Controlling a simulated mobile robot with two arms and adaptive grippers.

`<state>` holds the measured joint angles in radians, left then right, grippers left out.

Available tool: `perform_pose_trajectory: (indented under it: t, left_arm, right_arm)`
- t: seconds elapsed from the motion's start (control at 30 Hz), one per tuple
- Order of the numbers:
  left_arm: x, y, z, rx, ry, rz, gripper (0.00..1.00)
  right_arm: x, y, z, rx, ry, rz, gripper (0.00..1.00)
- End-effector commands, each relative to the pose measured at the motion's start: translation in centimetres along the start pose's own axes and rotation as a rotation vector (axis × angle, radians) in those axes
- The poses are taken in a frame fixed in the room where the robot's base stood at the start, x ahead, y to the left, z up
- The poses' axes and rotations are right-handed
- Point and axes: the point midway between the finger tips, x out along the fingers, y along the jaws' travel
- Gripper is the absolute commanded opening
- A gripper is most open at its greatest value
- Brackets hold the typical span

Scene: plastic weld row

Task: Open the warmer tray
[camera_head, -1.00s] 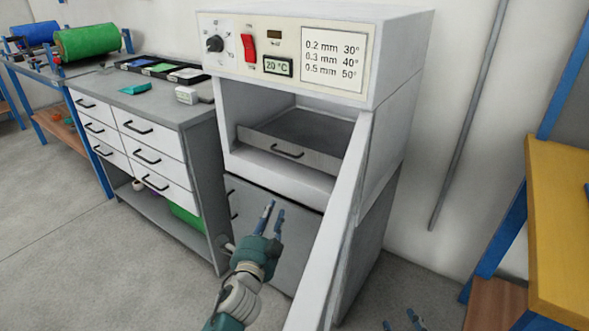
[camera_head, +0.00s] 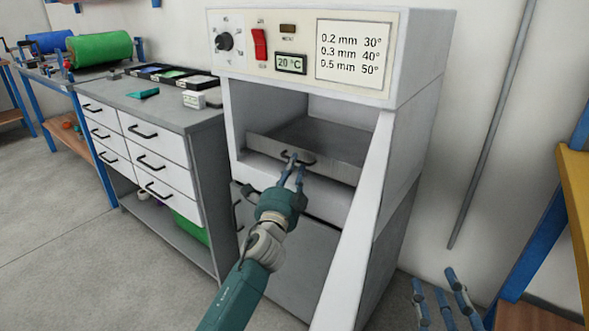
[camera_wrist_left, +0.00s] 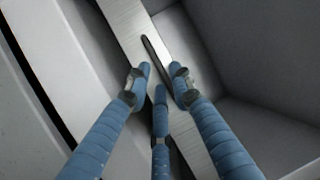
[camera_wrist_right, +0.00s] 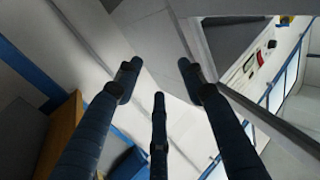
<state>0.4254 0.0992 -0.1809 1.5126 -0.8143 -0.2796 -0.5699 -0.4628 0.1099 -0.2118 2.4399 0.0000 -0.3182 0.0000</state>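The grey warmer tray (camera_head: 335,140) sits inside the open chamber of the white warmer (camera_head: 410,70), with a dark bar handle (camera_head: 298,160) on its front. My left gripper (camera_head: 297,168) is at this handle. In the left wrist view the fingers of my left gripper (camera_wrist_left: 160,85) are spread, with the handle (camera_wrist_left: 155,58) running between their tips; whether they touch it is not clear. My right gripper (camera_head: 447,300) is low at the bottom right, away from the warmer. In the right wrist view its fingers (camera_wrist_right: 160,85) are apart with nothing between them.
A grey drawer cabinet (camera_head: 160,110) stands to the left. A yellow-topped bench with blue legs (camera_head: 578,200) is at the right. Open floor (camera_head: 60,240) lies at the front left.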

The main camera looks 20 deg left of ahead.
Motion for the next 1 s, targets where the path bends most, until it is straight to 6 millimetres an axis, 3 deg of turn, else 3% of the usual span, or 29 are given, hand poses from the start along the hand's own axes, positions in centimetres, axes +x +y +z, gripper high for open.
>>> perform_pose_trajectory:
  t: [0.4, 0.5, 0.53, 0.87, 1.0]
  left_arm:
    - [0.8, 0.0, 0.0, -0.002, 0.001, 0.000, 0.22]
    - [0.8, 0.0, 0.0, -0.002, 0.001, 0.000, 0.02]
    - [0.8, 0.0, 0.0, -0.002, 0.001, 0.000, 0.00]
    - [0.6, 0.0, 0.0, -0.001, 0.000, 0.001, 0.00]
    - [0.1, -0.1, 0.2, -0.001, 0.001, 0.003, 0.00]
  right_arm:
    - [0.1, -0.1, -1.0, 0.001, 0.045, -0.002, 0.40]
    - [0.1, -0.1, -1.0, 0.001, 0.045, -0.002, 0.40]
    - [0.1, -0.1, -1.0, 0.001, 0.045, -0.002, 0.40]
    - [0.1, -0.1, -0.9, 0.001, 0.035, -0.002, 0.40]
    - [-0.1, 0.2, 1.2, -0.001, -0.058, 0.004, 0.40]
